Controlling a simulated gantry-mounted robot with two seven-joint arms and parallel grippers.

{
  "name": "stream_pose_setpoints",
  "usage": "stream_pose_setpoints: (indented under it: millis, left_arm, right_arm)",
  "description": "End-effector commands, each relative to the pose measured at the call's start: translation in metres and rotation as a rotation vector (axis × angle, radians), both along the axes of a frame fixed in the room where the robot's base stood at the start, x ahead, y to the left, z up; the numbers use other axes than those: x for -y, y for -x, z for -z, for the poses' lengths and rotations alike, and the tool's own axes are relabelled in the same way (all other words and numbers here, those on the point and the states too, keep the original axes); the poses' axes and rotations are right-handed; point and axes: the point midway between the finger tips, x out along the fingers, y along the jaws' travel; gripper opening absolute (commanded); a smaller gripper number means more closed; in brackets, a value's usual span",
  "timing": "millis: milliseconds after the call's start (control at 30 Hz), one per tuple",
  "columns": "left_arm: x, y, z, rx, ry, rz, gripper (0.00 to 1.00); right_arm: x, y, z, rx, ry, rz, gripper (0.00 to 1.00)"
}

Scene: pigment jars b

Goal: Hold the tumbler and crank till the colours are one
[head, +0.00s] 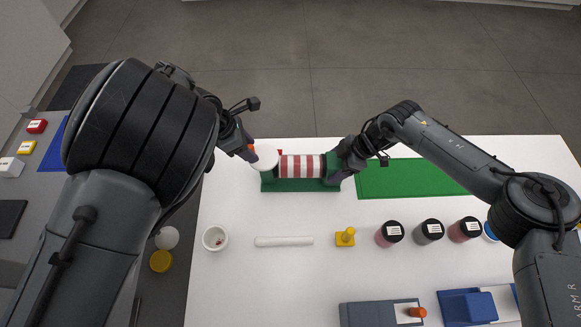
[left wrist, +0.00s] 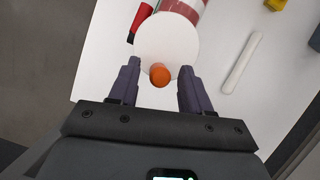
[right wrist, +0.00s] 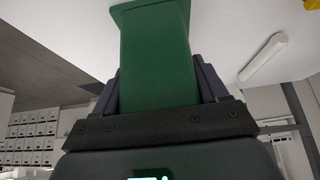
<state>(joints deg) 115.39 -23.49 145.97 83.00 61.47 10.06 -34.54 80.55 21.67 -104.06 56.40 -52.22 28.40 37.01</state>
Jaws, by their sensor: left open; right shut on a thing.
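The tumbler's drum (head: 302,166), striped red and white, lies level on a green stand (head: 302,185) near the far edge of the white table. At its left end is the crank, a white disc (head: 266,158) with an orange knob (head: 251,147). In the left wrist view, the disc (left wrist: 168,42) and knob (left wrist: 160,75) lie ahead; my open left gripper (left wrist: 160,82) has a finger on each side of the knob, with gaps. My right gripper (head: 343,171) is shut on the stand's green right end post (right wrist: 157,60). The drum's contents are hidden.
A green mat (head: 410,177) lies right of the stand, under my right arm. In front stand a white bowl (head: 215,238), a white rod (head: 284,241), a yellow piece (head: 345,238) and several jars (head: 389,234). A blue tray (head: 470,306) and a grey box (head: 365,314) are nearer.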

Motion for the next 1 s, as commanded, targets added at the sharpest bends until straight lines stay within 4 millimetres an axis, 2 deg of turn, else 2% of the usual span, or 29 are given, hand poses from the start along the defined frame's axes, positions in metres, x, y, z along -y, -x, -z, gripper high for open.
stream_pose_setpoints:
  millis: [500,733,1000]
  left_arm:
    - [-0.032,0.01,-0.081,0.002,-0.002,-0.002,0.48]
    - [-0.039,0.013,-0.097,0.001,0.0,-0.001,0.48]
    - [-0.04,0.013,-0.099,0.0,-0.001,-0.002,0.48]
  right_arm:
    - [0.001,0.002,0.003,-0.004,0.004,0.0,0.26]
    - [0.001,0.002,0.003,-0.005,0.003,-0.001,0.26]
    - [0.001,0.002,0.003,-0.005,0.003,-0.002,0.26]
